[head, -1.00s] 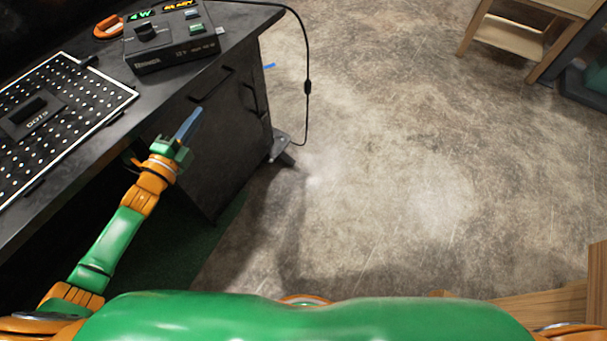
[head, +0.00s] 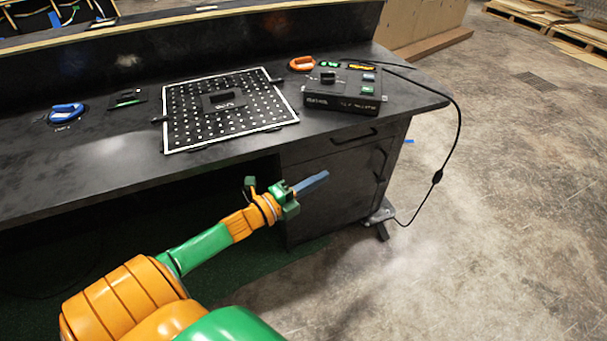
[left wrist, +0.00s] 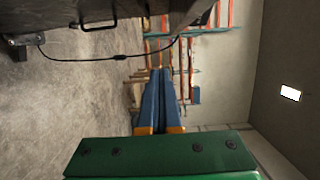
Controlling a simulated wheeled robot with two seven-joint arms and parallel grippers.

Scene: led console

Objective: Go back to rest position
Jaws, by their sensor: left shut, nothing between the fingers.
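My left gripper (head: 312,183) is in front of the dark desk, below the level of its top and before the drawer side. Its blue fingers are together with nothing between them. The fingers also show in the left wrist view (left wrist: 159,98), side by side and pointing away over the floor. The black console box (head: 343,91) with lit green and amber displays stands at the right end of the desk. The perforated LED board (head: 190,125) with a white border lies left of it. My right gripper is not in view.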

